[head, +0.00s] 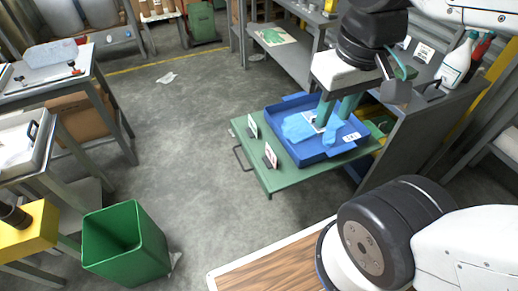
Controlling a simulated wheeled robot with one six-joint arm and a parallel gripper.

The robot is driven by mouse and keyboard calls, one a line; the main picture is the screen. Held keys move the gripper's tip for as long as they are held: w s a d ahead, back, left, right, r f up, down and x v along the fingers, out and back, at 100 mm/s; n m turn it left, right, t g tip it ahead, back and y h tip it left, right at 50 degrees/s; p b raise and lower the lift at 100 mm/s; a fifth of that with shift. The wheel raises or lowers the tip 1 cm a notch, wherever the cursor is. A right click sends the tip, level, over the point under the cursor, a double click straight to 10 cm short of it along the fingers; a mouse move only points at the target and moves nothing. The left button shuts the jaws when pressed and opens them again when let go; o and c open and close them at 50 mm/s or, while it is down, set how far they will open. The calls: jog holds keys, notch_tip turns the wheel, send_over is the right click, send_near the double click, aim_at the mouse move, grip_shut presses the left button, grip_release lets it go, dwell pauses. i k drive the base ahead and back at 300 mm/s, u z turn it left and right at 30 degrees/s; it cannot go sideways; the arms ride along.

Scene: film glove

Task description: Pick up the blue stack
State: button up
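The blue stack (297,127) is a pale blue, flat, film-like pile lying in a darker blue tray (310,156). The tray rests on a green pull-out shelf (289,177). My gripper (332,120) points down over the tray from above. Its two teal fingers are apart, with their tips at the right part of the stack. A pale blue piece (333,134) shows below the fingers; whether it belongs to the same stack is unclear. I cannot tell whether the fingertips touch the stack. A small white and dark patch by the left fingertip is too small to read.
Two small label cards (270,156) stand on the shelf left of the tray. A grey cabinet (410,130) with a spray bottle (457,62) stands close on the right. A green bin (125,243) is at lower left. The floor between is mostly clear.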

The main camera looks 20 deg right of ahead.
aim_at(299, 127)
jog(key=k, duration=0.55)
jog(key=z, duration=0.45)
jog(key=i, duration=1.2)
jog(key=z, duration=0.3)
